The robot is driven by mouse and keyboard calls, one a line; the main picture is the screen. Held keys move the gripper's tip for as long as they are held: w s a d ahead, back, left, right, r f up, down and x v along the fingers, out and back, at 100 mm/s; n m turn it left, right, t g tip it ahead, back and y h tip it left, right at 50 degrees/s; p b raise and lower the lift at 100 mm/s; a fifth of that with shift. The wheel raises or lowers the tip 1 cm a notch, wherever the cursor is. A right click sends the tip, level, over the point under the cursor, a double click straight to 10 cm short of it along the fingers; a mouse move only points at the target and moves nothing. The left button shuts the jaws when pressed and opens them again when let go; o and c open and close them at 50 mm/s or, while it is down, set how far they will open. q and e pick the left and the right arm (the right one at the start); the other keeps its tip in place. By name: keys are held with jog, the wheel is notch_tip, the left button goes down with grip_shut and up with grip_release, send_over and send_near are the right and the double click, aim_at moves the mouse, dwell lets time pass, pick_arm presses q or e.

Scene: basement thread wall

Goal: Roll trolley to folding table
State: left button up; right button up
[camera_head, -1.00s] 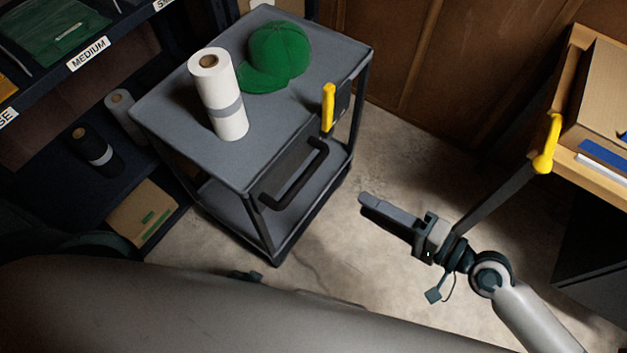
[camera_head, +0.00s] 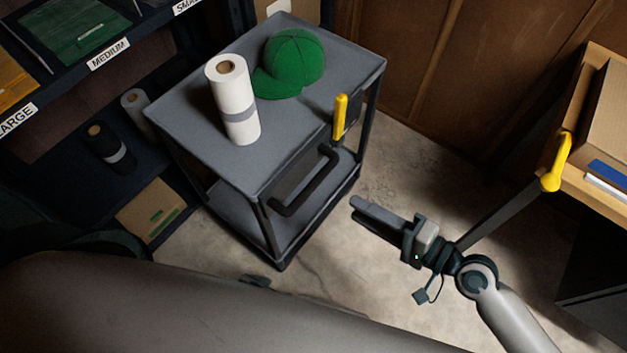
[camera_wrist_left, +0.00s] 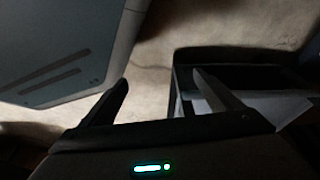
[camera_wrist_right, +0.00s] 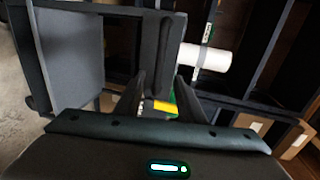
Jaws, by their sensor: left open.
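The grey two-deck trolley (camera_head: 195,120) stands left of centre, with a black bar handle (camera_head: 312,186) on its near right side and a yellow lever (camera_head: 340,117) beside it. My right gripper (camera_head: 354,209) is open and empty, right of the handle and apart from it. In the right wrist view the handle (camera_wrist_right: 164,50) shows ahead of my right fingertips (camera_wrist_right: 159,77). My left gripper is open and empty in the left wrist view (camera_wrist_left: 161,80); in the head view my grey arm link mostly hides it. The folding table (camera_head: 580,107) is at the right edge, its wooden top partly in view.
A white roll (camera_head: 233,100) and a green cap (camera_head: 293,62) are on the trolley's top. A labelled shelf (camera_head: 60,85) stands close on the left. A cardboard box (camera_head: 610,120) and yellow handle (camera_head: 556,162) are at the table. Bare floor (camera_head: 410,165) lies between trolley and table.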

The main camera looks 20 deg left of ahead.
aim_at(314, 185)
pick_arm(q)
jog(key=w, duration=0.1)
jog(key=d+r+t+p, duration=0.1)
jog(key=w+p, duration=0.1)
jog(key=shift+w+d+r+t+h, duration=0.3)
jog(key=shift+w+t, duration=0.05)
jog(key=shift+t, duration=0.05)
pick_arm(e)
jog(key=x, duration=1.3)
jog(key=shift+w+a+f, duration=0.1)
jog(key=shift+a, duration=0.25)
grip_shut()
